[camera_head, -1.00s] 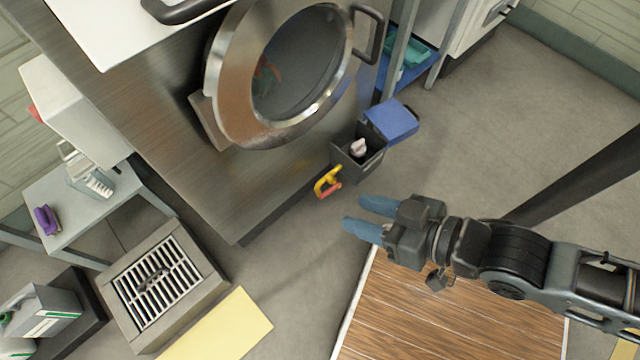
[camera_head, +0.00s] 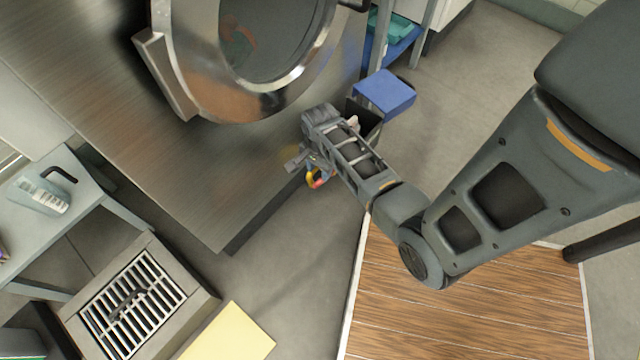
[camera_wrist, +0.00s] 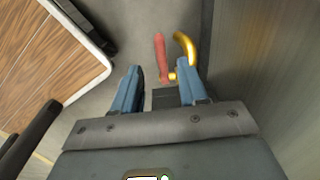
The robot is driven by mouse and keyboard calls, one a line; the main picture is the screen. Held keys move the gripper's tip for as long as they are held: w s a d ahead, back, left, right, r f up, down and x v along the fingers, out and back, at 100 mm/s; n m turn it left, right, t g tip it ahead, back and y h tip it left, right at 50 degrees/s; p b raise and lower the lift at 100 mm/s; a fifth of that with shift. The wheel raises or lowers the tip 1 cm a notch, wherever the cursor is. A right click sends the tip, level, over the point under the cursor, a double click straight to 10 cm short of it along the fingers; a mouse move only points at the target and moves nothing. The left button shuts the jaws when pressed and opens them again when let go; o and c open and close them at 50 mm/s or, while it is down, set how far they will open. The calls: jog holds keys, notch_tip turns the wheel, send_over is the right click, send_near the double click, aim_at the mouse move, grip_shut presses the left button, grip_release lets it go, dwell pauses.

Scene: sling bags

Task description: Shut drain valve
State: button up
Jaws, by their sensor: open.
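The drain valve is a yellow curved pipe (camera_wrist: 187,48) with a red lever (camera_wrist: 161,58), low at the front of the steel machine. In the head view only bits of the yellow pipe (camera_head: 311,180) and red lever (camera_head: 319,183) show, as my arm hides the rest. My gripper (camera_wrist: 158,84) is open, its two blue fingers apart in the wrist view. The red lever lies just beyond the fingertips, between them in the picture, with the yellow pipe by the right finger. I cannot tell whether anything touches. In the head view the fingers are mostly hidden.
The steel machine (camera_head: 190,160) with its round door (camera_head: 270,60) stands close beside my gripper. A dark bin (camera_head: 368,122) with a blue lid (camera_head: 386,93) is just behind.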

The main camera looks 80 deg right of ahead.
aim_at(320, 180)
jog(key=shift+d+f, duration=0.25)
jog(key=shift+d, duration=0.15)
jog(key=shift+s+d+f+m, duration=0.1)
jog(key=shift+f+m, duration=0.15)
jog(key=shift+m, duration=0.05)
notch_tip(320, 180, down, 7)
jog(key=b, duration=0.3)
jog(key=shift+c, duration=0.3)
grip_shut()
